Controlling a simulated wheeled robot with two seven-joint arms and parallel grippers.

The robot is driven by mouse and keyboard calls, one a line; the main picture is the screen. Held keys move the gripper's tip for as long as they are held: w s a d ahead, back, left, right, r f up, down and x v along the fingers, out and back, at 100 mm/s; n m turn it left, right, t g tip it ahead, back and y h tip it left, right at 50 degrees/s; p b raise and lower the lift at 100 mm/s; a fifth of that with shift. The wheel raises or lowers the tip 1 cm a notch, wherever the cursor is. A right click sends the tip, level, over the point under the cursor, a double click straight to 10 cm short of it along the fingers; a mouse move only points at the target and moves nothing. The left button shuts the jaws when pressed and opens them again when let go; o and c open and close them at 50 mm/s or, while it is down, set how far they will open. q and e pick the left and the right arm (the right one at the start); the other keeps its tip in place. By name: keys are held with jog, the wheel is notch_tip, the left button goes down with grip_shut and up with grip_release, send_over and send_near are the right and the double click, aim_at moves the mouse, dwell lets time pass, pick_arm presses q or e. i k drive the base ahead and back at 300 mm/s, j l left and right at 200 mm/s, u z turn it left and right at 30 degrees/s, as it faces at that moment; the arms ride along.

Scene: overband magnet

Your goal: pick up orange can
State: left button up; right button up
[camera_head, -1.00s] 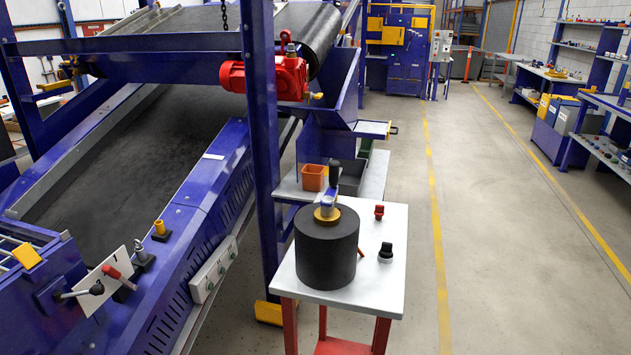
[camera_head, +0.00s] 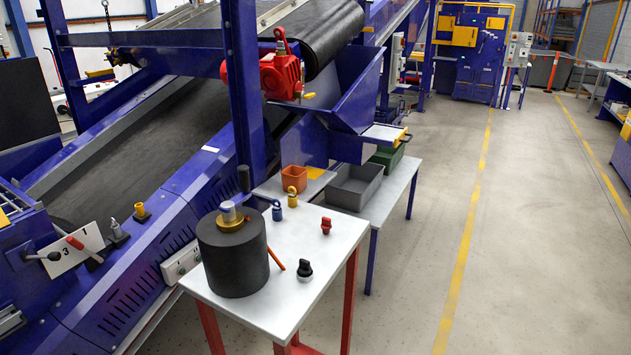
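A small orange square-mouthed container (camera_head: 294,179), the only orange can-like thing I see, stands on the low white-topped table (camera_head: 392,190) behind the nearer white table. It looks upright and open at the top. Its lower part is partly covered by a yellow lifting eye (camera_head: 292,197) on the nearer table. A grey open bin (camera_head: 355,187) stands to its right. Neither of my grippers is in view.
The nearer white table (camera_head: 290,275) with red legs holds a black cylinder (camera_head: 234,255), a red knob (camera_head: 326,226) and a black knob (camera_head: 305,271). The blue conveyor frame (camera_head: 245,90) stands behind and left. A green bin (camera_head: 390,158) is farther back. The floor at right is clear.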

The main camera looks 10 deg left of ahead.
aim_at(295, 180)
jog(key=i+l, duration=0.2)
jog(key=l, duration=0.15)
jog(key=i+l+u, duration=0.15)
jog(key=l, duration=0.15)
jog(key=i+l, duration=0.2)
jog(key=l, duration=0.15)
jog(key=i+l+u, duration=0.1)
jog(key=l, duration=0.25)
jog(key=i+l+u, duration=0.1)
jog(key=l, duration=0.3)
jog(key=i+l, duration=0.4)
jog(key=i+l+u, duration=0.15)
jog(key=i+l, duration=0.25)
jog(key=l, duration=0.15)
jog(key=i+l, duration=0.35)
jog(key=l, duration=0.15)
jog(key=i+l+u, duration=0.1)
jog(key=i+l, duration=0.25)
jog(key=l, duration=0.15)
